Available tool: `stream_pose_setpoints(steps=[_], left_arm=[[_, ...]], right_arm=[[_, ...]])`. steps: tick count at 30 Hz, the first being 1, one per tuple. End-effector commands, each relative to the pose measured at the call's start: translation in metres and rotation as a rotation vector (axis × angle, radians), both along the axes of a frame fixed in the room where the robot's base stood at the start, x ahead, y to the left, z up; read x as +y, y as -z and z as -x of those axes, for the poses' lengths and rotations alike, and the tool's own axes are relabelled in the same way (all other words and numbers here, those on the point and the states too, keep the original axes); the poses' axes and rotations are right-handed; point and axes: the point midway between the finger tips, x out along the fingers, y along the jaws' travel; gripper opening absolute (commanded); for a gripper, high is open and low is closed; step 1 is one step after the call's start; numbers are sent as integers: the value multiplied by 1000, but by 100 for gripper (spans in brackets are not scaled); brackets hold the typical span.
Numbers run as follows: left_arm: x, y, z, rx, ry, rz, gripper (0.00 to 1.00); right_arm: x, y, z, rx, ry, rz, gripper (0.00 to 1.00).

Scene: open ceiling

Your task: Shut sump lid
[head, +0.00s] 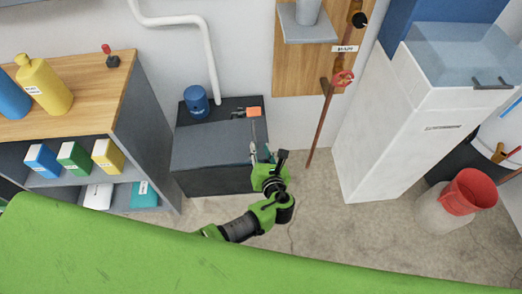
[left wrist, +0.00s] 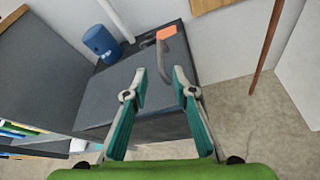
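The sump is a dark box on the floor against the wall, with a flat dark grey lid (head: 208,148) on top. The lid also shows in the left wrist view (left wrist: 112,97). It looks level or nearly so; I cannot tell whether a gap is left under it. An orange-ended grey bar (head: 253,112) stands at the box's right side, and its orange end (left wrist: 166,33) shows ahead of my fingers. My left gripper (head: 262,152) is open and empty at the box's right edge. Its two teal-padded fingers (left wrist: 160,85) are apart. My right gripper is out of view.
A blue cylinder (head: 196,99) sits on the box's back left, by a white pipe (head: 210,60). A shelf unit (head: 140,95) stands left, a white cabinet (head: 375,125) right. A reddish rod (head: 318,130) leans nearby. A green surface (head: 120,250) fills the front.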

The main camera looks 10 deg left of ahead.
Motion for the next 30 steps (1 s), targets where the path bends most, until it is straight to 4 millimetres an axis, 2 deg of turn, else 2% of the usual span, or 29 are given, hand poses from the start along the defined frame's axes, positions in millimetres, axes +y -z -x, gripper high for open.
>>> stream_pose_setpoints(steps=[11, 14, 15, 17, 20, 24, 27, 30], left_arm=[[-3, -3, 7, 0, -1, -1, 25], [-2, -3, 9, 1, -9, 13, 4], [0, -1, 12, 2, -29, 44, 0], [6, 2, 21, 3, -86, 132, 0], [23, 13, 50, -1, -281, 404, 0], [52, 26, 111, -45, -723, 909, 0], [67, 30, 149, -103, -1023, 1191, 0], [76, 31, 176, -158, -1260, 1386, 0]], right_arm=[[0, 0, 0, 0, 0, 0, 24], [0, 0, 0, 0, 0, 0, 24], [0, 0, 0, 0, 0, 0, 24], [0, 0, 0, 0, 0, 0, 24], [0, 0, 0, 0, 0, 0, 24], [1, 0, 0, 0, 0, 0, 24], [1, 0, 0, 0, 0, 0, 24], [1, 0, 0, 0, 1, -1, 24]])
